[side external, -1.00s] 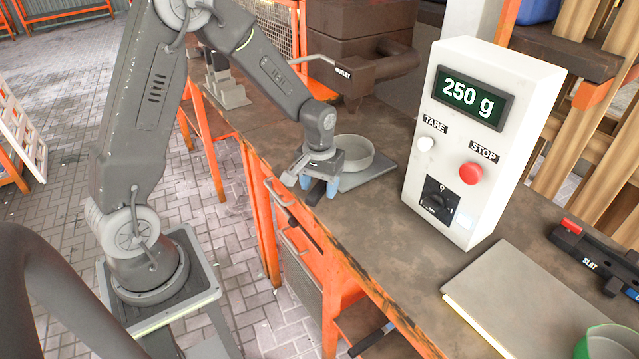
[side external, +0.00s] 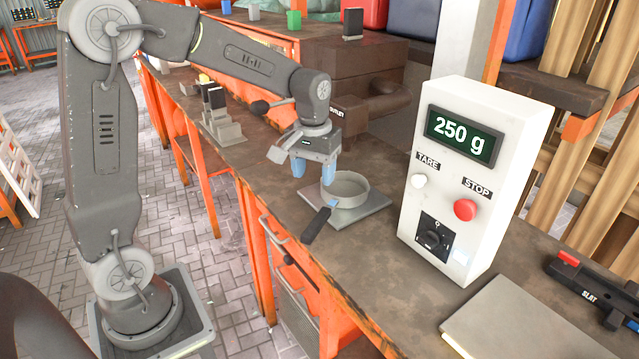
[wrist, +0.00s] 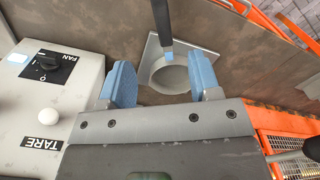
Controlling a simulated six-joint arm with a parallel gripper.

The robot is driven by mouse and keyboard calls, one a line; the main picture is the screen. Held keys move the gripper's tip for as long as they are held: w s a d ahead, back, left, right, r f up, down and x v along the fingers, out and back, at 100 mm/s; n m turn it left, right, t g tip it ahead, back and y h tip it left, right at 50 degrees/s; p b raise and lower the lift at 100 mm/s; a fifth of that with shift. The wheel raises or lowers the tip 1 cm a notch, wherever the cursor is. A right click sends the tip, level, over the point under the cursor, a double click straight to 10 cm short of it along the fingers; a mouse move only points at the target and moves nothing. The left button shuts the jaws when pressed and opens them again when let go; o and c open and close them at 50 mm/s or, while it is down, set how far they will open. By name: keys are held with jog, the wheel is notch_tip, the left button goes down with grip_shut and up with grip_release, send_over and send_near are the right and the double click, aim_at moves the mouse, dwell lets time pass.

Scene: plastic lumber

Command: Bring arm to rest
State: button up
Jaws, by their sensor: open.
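My gripper (side external: 313,172) hangs open and empty over the workbench, above and just left of a round grey pan (side external: 347,190). The pan rests on a flat square plate (side external: 372,207), and its dark handle (side external: 316,226) points toward the bench's front edge. In the wrist view, my blue fingers (wrist: 161,82) are apart, with the pan (wrist: 172,78) and its handle (wrist: 161,18) showing beyond them. Nothing is between the fingers. The arm is bent, with its forearm reaching over the bench.
A white control box (side external: 470,185) reading 250 g stands right of the pan. A brown machine (side external: 375,80) stands behind it. A flat grey slab (side external: 515,318) and a dark tool (side external: 595,285) lie at the right. Small holders (side external: 220,125) stand at the back left.

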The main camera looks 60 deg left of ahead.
jog(key=s+d+r+m+t, duration=0.2)
jog(key=s+d+r+m, duration=0.1)
jog(key=s, duration=0.5)
jog(key=s+d+r+m+t, duration=0.3)
jog(key=s+d+r, duration=0.1)
jog(key=s, duration=0.5)
jog(key=shift+s+d, duration=0.25)
jog(key=shift+d, duration=0.5)
